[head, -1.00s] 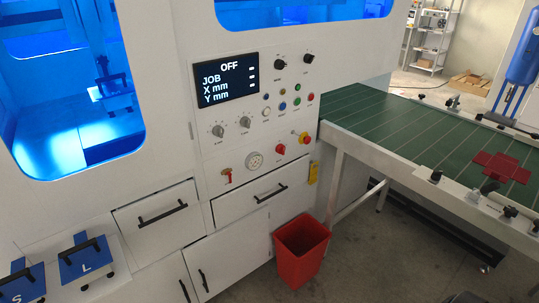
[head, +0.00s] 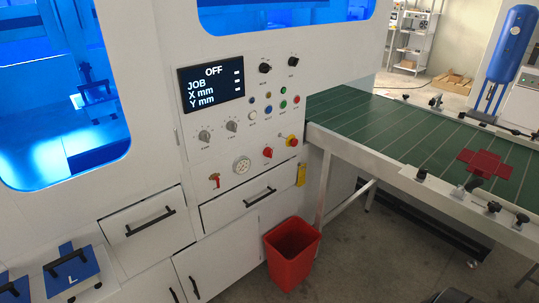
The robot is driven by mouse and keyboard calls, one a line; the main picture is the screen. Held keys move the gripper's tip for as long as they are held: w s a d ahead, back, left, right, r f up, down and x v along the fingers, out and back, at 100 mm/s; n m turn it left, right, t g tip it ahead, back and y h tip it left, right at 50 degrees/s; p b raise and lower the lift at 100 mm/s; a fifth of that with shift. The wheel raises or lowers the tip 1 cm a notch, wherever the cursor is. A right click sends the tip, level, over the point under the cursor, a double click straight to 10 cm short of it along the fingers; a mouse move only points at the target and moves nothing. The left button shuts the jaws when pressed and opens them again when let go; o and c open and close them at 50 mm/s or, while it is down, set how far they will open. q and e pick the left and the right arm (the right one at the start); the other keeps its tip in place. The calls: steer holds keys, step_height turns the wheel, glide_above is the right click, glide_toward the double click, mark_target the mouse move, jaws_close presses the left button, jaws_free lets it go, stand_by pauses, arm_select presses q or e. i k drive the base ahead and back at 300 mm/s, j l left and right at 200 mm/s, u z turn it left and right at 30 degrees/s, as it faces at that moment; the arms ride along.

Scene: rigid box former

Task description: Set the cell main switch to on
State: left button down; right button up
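The white machine's control panel has a dark display (head: 210,92) that reads OFF, with JOB, X mm and Y mm below. A red knob on a yellow plate (head: 291,141) sits at the panel's lower right. A plain red knob (head: 267,153) is left of it. Two black selector knobs (head: 264,68) are at the upper right, above several coloured buttons (head: 268,110). Two grey dials (head: 204,135) are below the display. The labels are too small to read, so I cannot tell which control is the main switch. Neither gripper is in view.
A gauge (head: 242,165) and a red valve handle (head: 215,181) sit above a drawer (head: 250,203). A red bin (head: 291,255) stands on the floor below the panel. A green conveyor (head: 400,130) with a red cross-shaped blank (head: 484,163) extends right. Blue-topped blocks (head: 72,273) are lower left.

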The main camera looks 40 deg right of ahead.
mark_target(268, 153)
steer(key=l+z, duration=0.1)
steer(key=z, duration=0.3)
steer(key=l+z, duration=0.1)
steer(key=z, duration=0.65)
steer(key=i+l+z, duration=0.1)
steer(key=z, duration=0.25)
